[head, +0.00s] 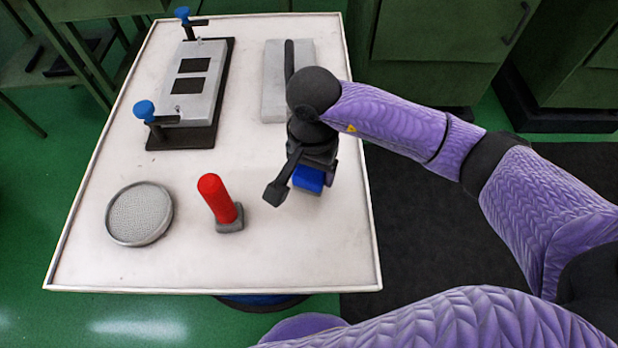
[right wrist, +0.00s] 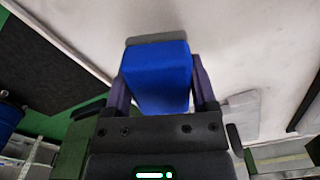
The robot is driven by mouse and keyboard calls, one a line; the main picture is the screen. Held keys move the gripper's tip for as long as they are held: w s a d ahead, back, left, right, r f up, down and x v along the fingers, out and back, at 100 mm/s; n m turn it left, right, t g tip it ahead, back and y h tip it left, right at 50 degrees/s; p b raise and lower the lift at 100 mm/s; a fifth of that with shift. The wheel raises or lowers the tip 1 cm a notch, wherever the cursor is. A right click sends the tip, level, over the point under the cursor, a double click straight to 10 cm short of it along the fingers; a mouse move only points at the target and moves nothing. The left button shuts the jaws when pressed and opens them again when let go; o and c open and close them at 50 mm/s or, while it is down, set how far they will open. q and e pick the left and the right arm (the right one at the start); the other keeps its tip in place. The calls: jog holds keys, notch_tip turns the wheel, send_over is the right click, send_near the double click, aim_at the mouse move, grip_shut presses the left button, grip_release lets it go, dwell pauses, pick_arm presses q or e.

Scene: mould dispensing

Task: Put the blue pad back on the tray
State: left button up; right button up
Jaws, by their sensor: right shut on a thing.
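The blue pad (head: 308,179) is a blue block, and the right wrist view (right wrist: 157,80) shows a grey layer at its far end. My right gripper (head: 300,182) is shut on it, with one finger on each side in the right wrist view (right wrist: 160,85). The tray (head: 285,255) is a broad white surface with a thin raised rim. The gripper and pad are over its right part, near the right edge. I cannot tell how far the pad is above the surface. My left gripper is not in view.
A red-handled block (head: 219,203) stands left of the gripper, and a round grey dish (head: 139,214) is at front left. A clamped mould (head: 200,92) stands at back left. A grey slab (head: 272,85) with a black bar lies behind the gripper. The front right surface is clear.

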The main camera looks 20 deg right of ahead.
aim_at(312, 181)
notch_tip(312, 181, down, 3)
jog(key=shift+f+b, duration=0.15)
jog(key=shift+b, duration=0.35)
jog(key=shift+r, duration=0.2)
jog(key=shift+f, duration=0.15)
jog(key=o, duration=0.8)
jog(key=shift+o, duration=1.6)
notch_tip(312, 181, up, 12)
jog(key=p, duration=0.4)
jog(key=shift+f+p, duration=0.25)
jog(key=shift+p, duration=0.05)
jog(key=shift+r, duration=0.35)
